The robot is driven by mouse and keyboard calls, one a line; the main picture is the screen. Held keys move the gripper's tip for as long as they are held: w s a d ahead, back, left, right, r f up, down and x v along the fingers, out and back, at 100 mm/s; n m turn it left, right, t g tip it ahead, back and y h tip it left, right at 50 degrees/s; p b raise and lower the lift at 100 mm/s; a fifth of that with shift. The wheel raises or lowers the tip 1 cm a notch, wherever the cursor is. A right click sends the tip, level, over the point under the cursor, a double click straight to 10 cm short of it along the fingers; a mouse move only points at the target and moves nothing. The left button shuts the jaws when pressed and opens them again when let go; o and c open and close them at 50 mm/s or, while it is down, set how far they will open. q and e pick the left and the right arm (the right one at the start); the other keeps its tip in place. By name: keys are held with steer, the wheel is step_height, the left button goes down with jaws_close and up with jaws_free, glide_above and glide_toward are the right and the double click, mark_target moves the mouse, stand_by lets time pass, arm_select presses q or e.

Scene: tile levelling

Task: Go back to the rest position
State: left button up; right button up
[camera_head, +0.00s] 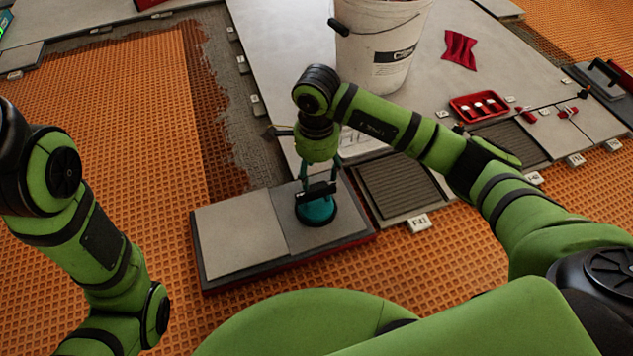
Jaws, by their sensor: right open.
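My right gripper (319,181) points down over a teal suction cup (317,211) with a black handle. Its fingers are open and stand at either side of the handle; I cannot tell whether they touch it. The cup sits on the right-hand grey tile (345,221) of a low stand with a dark red edge. A lighter tile (238,233) lies to its left on the same stand. My left arm runs down the left side, and its gripper is out of view.
A white bucket (375,40) stands on the laid tiles behind my right arm. A red cloth (459,49) and a red tray (480,106) with small white pieces lie to the right. Wet mortar (225,110) and orange matting (120,110) lie to the left.

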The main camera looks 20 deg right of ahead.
steer(key=shift+r, duration=2.25)
